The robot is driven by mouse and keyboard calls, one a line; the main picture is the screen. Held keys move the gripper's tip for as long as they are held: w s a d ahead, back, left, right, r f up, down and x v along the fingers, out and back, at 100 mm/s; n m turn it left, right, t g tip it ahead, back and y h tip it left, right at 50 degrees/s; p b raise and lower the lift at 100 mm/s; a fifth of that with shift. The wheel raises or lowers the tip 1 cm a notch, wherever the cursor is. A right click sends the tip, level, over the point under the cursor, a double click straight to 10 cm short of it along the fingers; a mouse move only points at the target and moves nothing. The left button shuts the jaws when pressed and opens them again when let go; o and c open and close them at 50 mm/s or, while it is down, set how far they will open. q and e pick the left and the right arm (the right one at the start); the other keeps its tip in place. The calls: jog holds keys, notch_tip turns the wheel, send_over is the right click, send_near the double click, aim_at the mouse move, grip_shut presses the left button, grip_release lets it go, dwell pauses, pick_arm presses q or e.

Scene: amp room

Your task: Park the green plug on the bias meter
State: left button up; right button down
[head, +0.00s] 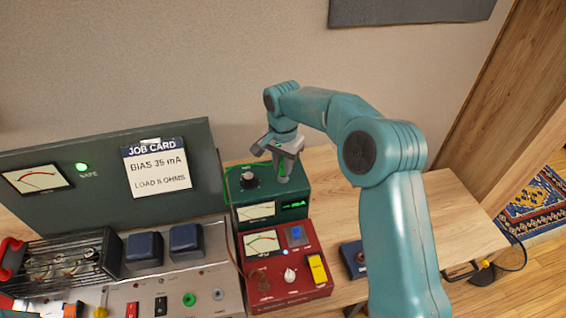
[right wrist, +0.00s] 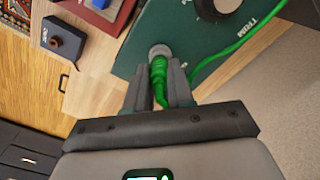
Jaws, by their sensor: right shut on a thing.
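The bias meter is the green box (head: 292,190) with a needle dial, a green-lit readout and a dark knob on top. My right gripper (head: 281,170) is over the right part of its top, pointing down. In the right wrist view, my right gripper (right wrist: 158,84) is shut on the green plug (right wrist: 158,70). The plug's end meets a round silver fitting (right wrist: 160,52) on the meter's top (right wrist: 150,28); how deep it sits is hidden. Its green cable (right wrist: 235,47) runs off past the "TRIM" label. My left gripper is not in view.
A red meter box (head: 285,290) with a yellow switch stands in front of the bias meter. A small dark blue box (head: 352,258) sits to its right. A chassis with a job card (head: 157,170) stands left. Bare wooden bench (head: 465,225) lies right.

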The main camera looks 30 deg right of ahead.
jog(key=shift+f, duration=0.15)
jog(key=c, duration=0.9)
grip_release()
jog(key=shift+r, duration=0.5)
notch_tip(320, 180, up, 15)
jog(key=shift+r+p, duration=0.2)
jog(key=shift+p, duration=0.15)
